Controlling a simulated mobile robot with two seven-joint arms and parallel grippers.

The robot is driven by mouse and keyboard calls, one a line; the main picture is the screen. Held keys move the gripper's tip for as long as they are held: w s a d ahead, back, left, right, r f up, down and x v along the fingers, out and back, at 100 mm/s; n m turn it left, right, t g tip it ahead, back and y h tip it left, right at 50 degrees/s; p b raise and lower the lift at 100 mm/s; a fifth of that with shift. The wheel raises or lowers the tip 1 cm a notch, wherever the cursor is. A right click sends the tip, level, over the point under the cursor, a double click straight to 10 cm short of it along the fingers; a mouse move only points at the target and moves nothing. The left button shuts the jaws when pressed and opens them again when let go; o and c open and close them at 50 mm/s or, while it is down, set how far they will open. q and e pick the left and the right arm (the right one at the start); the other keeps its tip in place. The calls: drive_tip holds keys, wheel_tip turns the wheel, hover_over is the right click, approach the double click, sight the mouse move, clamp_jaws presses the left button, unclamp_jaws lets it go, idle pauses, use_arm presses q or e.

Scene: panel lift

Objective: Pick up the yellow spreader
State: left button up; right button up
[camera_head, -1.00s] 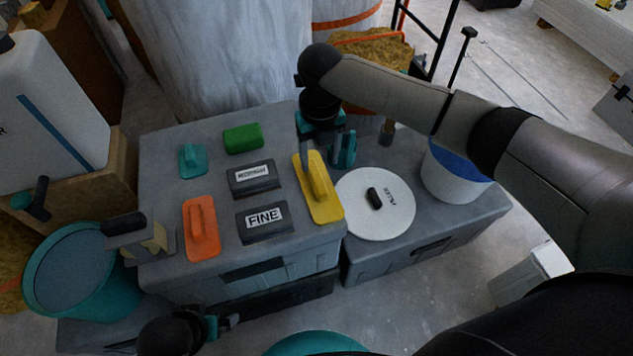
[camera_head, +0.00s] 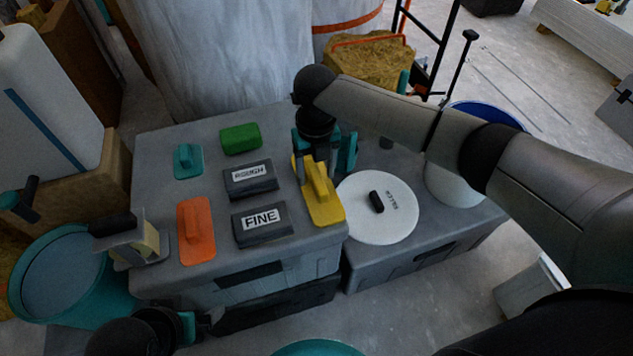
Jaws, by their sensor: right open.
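The yellow spreader (camera_head: 322,204) lies flat on the grey box top, near its right edge, with its raised handle facing up. My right gripper (camera_head: 324,166) is open with its teal-tipped fingers pointing down. It is at the far end of the spreader and hides part of that end. I cannot tell whether a finger touches the spreader. My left gripper (camera_head: 190,326) is low at the front left, below the box's front edge, partly cut by the frame. I cannot tell whether it is open or shut.
The box top (camera_head: 160,238) also bears an orange float (camera_head: 196,230), a teal tool (camera_head: 188,160), a green block (camera_head: 240,138) and two dark blocks, one marked FINE (camera_head: 262,222). A white lid (camera_head: 392,222) lies just right of the spreader. A bucket (camera_head: 452,180) stands farther right.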

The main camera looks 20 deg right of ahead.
drive_tip(key=shift+c, duration=0.2)
clamp_jaws()
idle(0.4)
